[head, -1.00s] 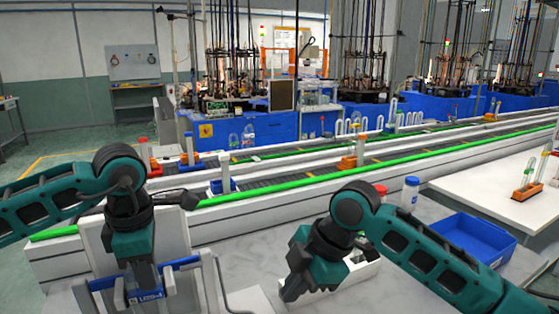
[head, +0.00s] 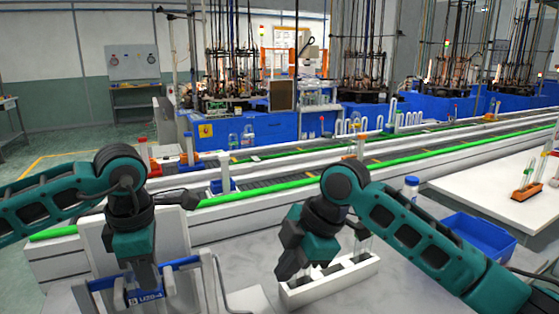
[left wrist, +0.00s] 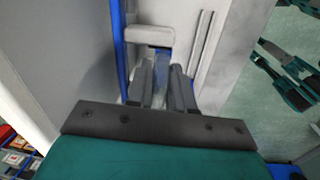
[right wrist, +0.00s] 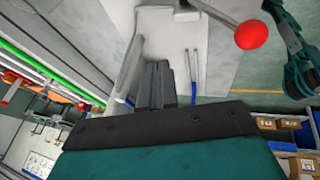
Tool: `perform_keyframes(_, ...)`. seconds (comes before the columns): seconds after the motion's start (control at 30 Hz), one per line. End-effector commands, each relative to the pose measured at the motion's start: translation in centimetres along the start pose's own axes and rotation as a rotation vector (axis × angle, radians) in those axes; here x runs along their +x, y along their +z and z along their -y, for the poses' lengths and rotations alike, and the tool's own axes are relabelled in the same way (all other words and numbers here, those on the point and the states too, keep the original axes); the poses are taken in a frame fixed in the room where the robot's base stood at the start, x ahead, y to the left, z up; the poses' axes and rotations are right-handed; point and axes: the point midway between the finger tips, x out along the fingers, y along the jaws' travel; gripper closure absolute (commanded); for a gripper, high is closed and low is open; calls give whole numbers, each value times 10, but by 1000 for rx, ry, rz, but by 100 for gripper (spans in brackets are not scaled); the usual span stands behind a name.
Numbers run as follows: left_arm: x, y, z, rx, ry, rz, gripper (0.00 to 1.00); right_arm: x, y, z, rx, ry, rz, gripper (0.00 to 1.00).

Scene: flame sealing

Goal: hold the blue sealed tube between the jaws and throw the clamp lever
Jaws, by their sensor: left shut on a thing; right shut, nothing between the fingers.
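My left gripper (head: 143,274) is down at the clamp fixture (head: 185,266), a grey frame with a blue bar and a label. In the left wrist view its fingers (left wrist: 165,88) are shut on a pale bluish thing between them, probably the sealed tube; little of it shows. The clamp lever, a grey rod with a red ball knob (right wrist: 251,34), shows at the top right of the right wrist view; I cannot make it out in the head view. My right gripper (head: 288,270) is shut and empty, right of the fixture and apart from it. It also shows in the right wrist view (right wrist: 157,85).
A white rack (head: 330,284) with dark slots stands beside my right gripper. A conveyor with a green rail (head: 290,184) runs behind the bench. Some grey bench top between the grippers is clear.

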Motion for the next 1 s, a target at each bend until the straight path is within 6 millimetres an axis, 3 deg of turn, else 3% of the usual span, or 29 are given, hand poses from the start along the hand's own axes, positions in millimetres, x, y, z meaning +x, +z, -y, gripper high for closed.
perform_keyframes(0.6, -1, 5, 1, 8, 3, 15, 100, -64, -26, -18, -1, 1, 0, 100)
perform_keyframes(1.0, -1, 5, 1, 7, 3, 15, 100, -67, -27, -18, 0, 0, 0, 100)
